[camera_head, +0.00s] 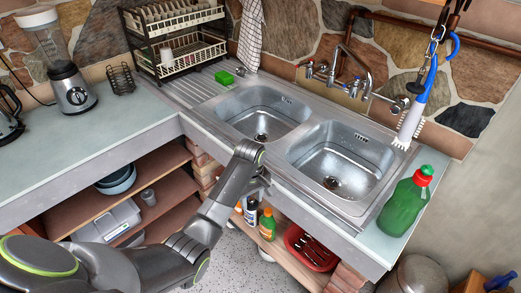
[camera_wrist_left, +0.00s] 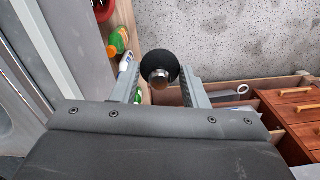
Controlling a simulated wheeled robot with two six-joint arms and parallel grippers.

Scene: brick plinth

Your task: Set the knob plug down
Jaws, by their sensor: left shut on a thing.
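The knob plug (camera_wrist_left: 158,60) is a dark round disc with a shiny metal knob, seen in the left wrist view between the fingers of my left gripper (camera_wrist_left: 160,76). The gripper is shut on it and holds it above the floor. In the head view my left gripper (camera_head: 262,184) is at the front edge of the sink counter, below the double steel sink (camera_head: 335,165). The plug cannot be made out there, hidden by the arm and gripper. My right gripper is in neither view.
A green bottle (camera_head: 404,203) stands at the counter's right end. A green sponge (camera_head: 224,77) lies behind the left basin. Several bottles (camera_head: 267,224) and a red tub (camera_head: 312,247) sit on the shelf below. The left worktop (camera_head: 95,135) has clear room.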

